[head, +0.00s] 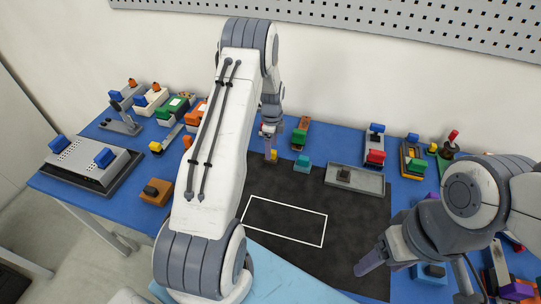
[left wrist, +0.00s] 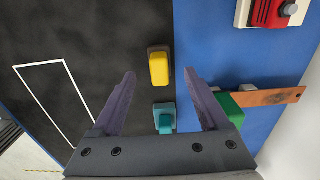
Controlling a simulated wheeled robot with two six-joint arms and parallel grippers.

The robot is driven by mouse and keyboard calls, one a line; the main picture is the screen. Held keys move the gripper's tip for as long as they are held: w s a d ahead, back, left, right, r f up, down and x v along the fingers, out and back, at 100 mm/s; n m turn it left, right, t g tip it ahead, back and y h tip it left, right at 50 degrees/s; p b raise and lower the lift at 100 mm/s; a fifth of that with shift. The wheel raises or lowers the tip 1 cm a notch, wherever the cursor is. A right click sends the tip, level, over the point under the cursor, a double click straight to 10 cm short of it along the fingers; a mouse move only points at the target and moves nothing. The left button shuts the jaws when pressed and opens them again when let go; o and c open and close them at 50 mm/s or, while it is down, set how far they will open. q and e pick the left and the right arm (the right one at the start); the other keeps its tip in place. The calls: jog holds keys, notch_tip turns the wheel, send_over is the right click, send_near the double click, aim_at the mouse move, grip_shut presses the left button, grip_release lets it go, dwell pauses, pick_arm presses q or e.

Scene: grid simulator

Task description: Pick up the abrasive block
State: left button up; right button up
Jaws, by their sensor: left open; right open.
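A small yellow block on a brown base, which looks like the abrasive block (left wrist: 159,67), lies on the black mat near its edge with the blue surface. It shows in the head view (head: 273,155) just below my left gripper (head: 269,133). In the left wrist view my left gripper (left wrist: 159,76) is open, its two dark fingers to either side of the line of the yellow block, with nothing held. A teal block (left wrist: 164,117) lies close to the yellow one, nearer the gripper's palm in that view. My right gripper (head: 372,262) is open and empty at the lower right.
A green block with a brown strip (head: 301,132) lies near the yellow block. A grey tray (head: 356,181) sits to the right. A white outlined rectangle (head: 285,221) on the black mat (head: 345,225) is empty. Several tools crowd the blue table's left and right sides.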

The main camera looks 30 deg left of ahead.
pick_arm(q)
notch_tip(320, 180, down, 4)
jog(key=shift+f+p, duration=0.15)
jog(key=shift+p, duration=0.75)
jog(key=shift+f, duration=0.3)
grip_shut()
jog(key=shift+r, duration=0.1)
jog(key=shift+r, duration=0.4)
jog(key=r, duration=0.1)
jog(key=r+b, duration=0.2)
jog(key=shift+w+d+r, duration=0.2)
jog(key=shift+w+d, duration=0.1)
jog(key=shift+d, duration=0.1)
jog(key=w+d+r+b, duration=0.3)
jog(key=w+d+r, duration=0.2)
jog(key=d, duration=0.4)
jog(key=shift+w+r, duration=0.4)
jog(key=shift+r, duration=0.45)
